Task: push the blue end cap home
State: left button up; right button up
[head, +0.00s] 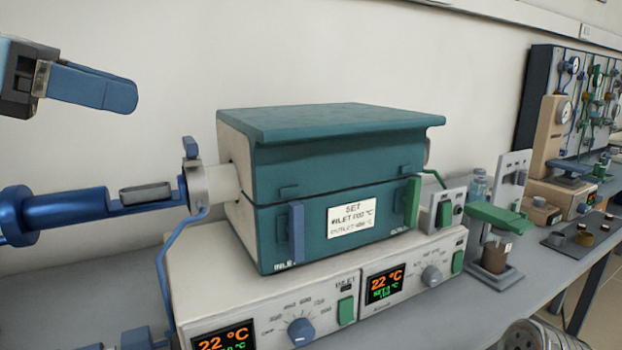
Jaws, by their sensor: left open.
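The blue end cap (18,215) is at the left edge, partly cut off by the frame. A blue rod with a shallow cradle runs right from it, and a grey boat (146,193) lies in the cradle. The cradle's far end is at the grey collar (196,187) on the furnace tube's left end; the wide cap itself stands well apart from the collar. The pale tube (223,182) enters the teal furnace (340,180). My left gripper (118,92) is open and empty, up at the top left, above the rod and apart from it. My right gripper is out of view.
The furnace sits on a pale control base (265,295) with dials and displays reading 22 °C. A bent blue bar (164,262) rises to the collar. A green-topped stand (497,217) and other apparatus fill the bench's right. Free air lies above the rod.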

aim_at(23, 215)
jog(key=k+l, duration=1.2)
